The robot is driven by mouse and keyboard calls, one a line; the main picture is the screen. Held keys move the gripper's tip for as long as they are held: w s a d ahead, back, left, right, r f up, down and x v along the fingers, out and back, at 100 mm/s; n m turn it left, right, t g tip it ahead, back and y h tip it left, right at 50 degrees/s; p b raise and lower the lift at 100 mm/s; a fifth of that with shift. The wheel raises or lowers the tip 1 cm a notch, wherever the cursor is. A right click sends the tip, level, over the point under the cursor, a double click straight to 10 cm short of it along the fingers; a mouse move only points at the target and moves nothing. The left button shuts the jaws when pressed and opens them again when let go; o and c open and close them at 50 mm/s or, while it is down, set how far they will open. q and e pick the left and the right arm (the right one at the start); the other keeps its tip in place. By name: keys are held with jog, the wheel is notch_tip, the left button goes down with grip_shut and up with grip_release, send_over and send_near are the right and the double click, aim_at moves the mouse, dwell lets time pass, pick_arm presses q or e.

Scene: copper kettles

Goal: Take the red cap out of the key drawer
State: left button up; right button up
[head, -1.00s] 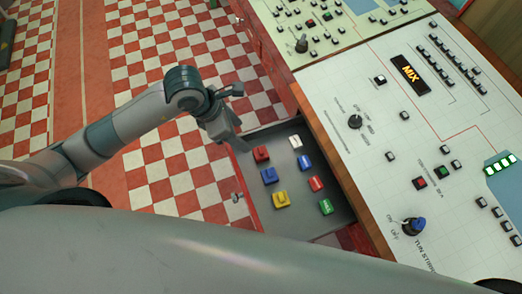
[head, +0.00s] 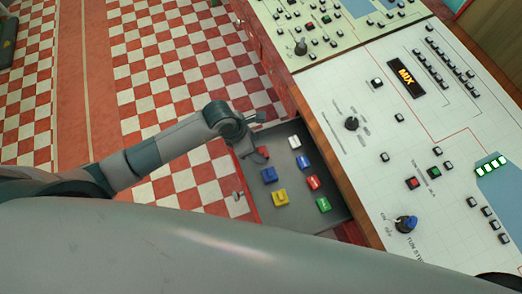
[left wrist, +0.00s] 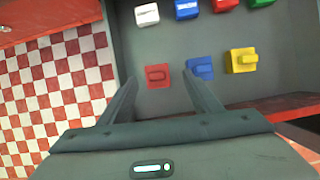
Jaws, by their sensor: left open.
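The open grey key drawer (head: 300,218) holds two rows of coloured pieces. A red cap (head: 264,152) with a raised ridge lies at the far end of the left row; it also shows in the left wrist view (left wrist: 158,76). My left gripper (head: 252,153) is open above the drawer, very near this cap. In the left wrist view its fingertips (left wrist: 159,82) appear on either side of the cap with gaps between. I cannot tell how high they are above it. A second red piece (head: 313,183), with pale lettering, sits in the right row. My right gripper is not in view.
A blue cap (head: 269,174) lies close beside the red cap, near one finger, then a yellow cap (head: 280,198). White (head: 295,142), blue (head: 304,161) and green (head: 323,205) lettered pieces fill the right row. The control desk (head: 365,165) overhangs the drawer's right side.

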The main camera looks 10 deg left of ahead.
aim_at(260, 150)
pick_arm(q)
jog(key=shift+f, duration=0.1)
dwell(0.3)
jog(key=shift+p+x, duration=0.85)
jog(key=shift+x, duration=0.05)
jog(key=shift+w+p+x, duration=0.15)
jog(key=shift+p+x, duration=0.1)
jog(key=shift+x, duration=0.55)
jog(key=shift+w+p+x, duration=0.15)
jog(key=shift+p+x, duration=0.05)
jog(key=shift+x, duration=0.65)
jog(key=shift+s+a, duration=0.1)
jog(key=shift+a, duration=0.15)
jog(key=c, duration=1.1)
